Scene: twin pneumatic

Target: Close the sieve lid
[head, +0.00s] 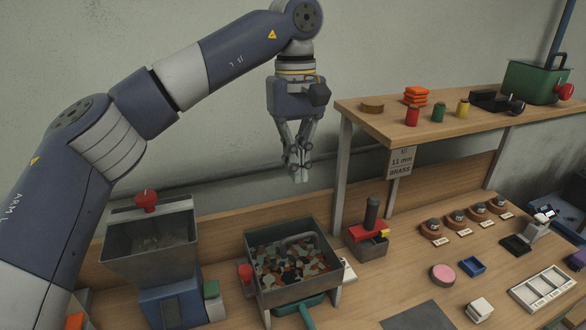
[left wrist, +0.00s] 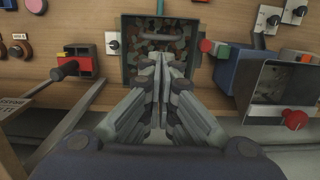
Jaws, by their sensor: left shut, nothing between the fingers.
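The sieve looks like a dark, square-rimmed box (head: 252,284) filled with mottled brown, orange and grey pieces. My right gripper is not in view.
A grey hopper (head: 122,262) with a red knob (head: 146,200) stands left of the box. A red block with a dark post (head: 371,213) is to its right. A raised shelf (head: 340,104) holds spools and a green case (head: 530,84). Several dial knobs (head: 435,226) sit further right.

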